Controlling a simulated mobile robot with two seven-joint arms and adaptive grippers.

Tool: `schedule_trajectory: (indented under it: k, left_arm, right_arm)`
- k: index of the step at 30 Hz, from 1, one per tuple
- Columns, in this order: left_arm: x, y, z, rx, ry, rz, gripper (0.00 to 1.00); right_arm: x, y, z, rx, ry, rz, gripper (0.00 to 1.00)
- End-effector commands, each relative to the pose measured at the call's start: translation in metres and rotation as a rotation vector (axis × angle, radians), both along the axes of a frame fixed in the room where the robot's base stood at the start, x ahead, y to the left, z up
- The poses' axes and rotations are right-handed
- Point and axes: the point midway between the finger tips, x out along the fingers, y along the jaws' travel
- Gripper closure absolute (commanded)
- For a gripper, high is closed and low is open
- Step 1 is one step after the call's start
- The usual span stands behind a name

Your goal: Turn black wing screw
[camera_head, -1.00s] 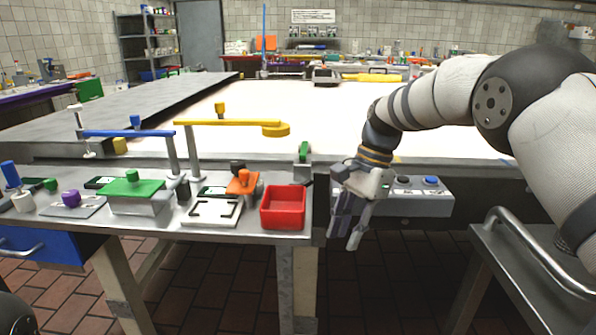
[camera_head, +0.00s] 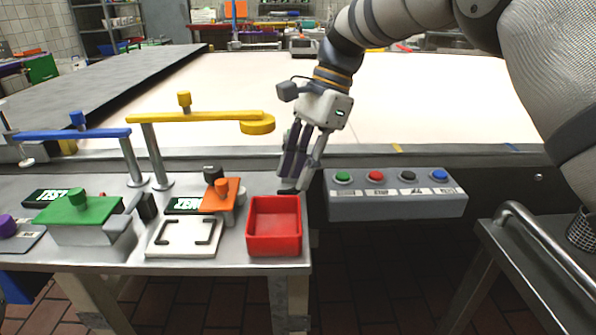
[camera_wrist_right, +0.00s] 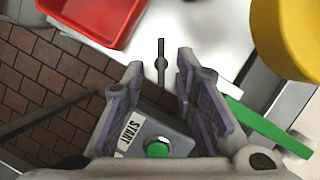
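In the right wrist view, a dark wing screw (camera_wrist_right: 161,63) with a thin flat wing stands out from the pale table edge. It lies ahead of the gap between my right fingertips. My right gripper (camera_wrist_right: 160,78) is open, with nothing visibly held between its purple-padded fingers. In the head view, my right gripper (camera_head: 296,184) points down at the table's right edge, just behind the red bin. My left gripper is not in view.
The red bin (camera_head: 274,250) stands close in front of the right gripper. The button box (camera_head: 397,205) is to its right. The yellow arm's disc (camera_head: 257,124) is to its left. A green lever (camera_wrist_right: 262,126) runs beside the fingers in the wrist view.

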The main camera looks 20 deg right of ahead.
Motion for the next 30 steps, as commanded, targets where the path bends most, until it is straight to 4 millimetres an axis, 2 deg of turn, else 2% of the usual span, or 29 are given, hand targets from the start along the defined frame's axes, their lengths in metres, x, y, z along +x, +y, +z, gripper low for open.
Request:
schedule_trajectory:
  k: [4, 11, 15, 21, 23, 30]
  left_arm:
    - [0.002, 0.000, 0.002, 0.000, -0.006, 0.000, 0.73]
    - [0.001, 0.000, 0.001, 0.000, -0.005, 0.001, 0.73]
    - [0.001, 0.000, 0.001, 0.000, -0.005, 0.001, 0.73]
    - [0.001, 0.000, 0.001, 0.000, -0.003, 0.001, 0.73]
    - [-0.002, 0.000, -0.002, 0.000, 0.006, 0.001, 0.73]
    - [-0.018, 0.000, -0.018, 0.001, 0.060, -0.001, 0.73]
  right_arm:
    - [-0.001, 0.004, -0.010, 0.001, 0.000, -0.001, 0.73]
    - [-0.001, 0.005, -0.013, 0.001, 0.001, -0.001, 0.73]
    - [-0.001, 0.005, -0.013, 0.000, 0.000, -0.001, 1.00]
    - [-0.001, 0.005, -0.013, 0.001, 0.001, 0.005, 1.00]
    - [0.000, 0.005, -0.016, 0.001, 0.005, 0.044, 1.00]
    - [0.004, 0.006, -0.019, 0.001, 0.007, 0.346, 1.00]
